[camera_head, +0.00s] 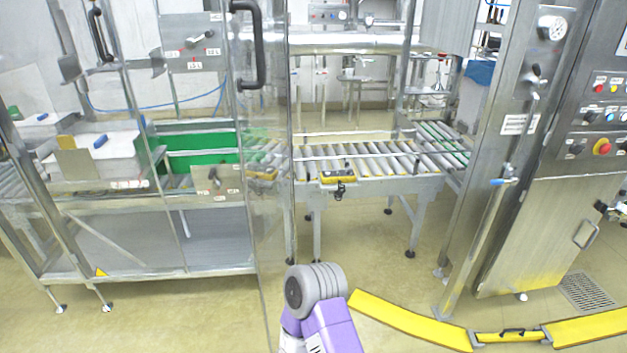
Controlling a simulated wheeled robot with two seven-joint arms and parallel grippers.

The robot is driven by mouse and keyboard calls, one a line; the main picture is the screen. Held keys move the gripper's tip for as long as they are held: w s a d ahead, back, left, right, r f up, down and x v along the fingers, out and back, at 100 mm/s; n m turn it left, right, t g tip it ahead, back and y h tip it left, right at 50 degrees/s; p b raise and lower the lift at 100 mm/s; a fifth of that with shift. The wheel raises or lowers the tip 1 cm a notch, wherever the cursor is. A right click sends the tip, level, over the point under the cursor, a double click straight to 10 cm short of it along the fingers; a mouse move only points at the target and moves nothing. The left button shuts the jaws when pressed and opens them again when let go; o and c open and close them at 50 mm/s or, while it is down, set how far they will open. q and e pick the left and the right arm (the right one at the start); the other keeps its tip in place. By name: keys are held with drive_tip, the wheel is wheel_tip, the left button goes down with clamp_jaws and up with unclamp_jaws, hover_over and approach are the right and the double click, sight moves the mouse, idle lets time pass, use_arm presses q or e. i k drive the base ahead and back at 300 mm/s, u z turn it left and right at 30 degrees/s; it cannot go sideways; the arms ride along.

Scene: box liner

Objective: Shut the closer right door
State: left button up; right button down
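A clear door panel (270,215) with a black handle (252,48) stands at the centre left, seen at a steep angle. It stands open, and the space to its right, over the roller conveyor (370,163), is uncovered. Another clear door (130,75) with a black handle (99,34) is further left, in front of the liner machine. A purple and grey link of one of my arms (320,310) rises from the bottom middle, just right of the open door's lower part. No gripper fingers show in the view.
A steel control cabinet (550,220) and a tall steel post (490,180) stand at the right. A curved yellow floor barrier (410,322) runs along the bottom right. The floor between the conveyor and the barrier is clear.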

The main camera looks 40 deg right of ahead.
sight(270, 209)
drive_tip(key=z, duration=1.1)
drive_tip(key=i, duration=1)
drive_tip(key=u, duration=0.6)
drive_tip(key=k, duration=0.75)
drive_tip(key=z, duration=0.2)
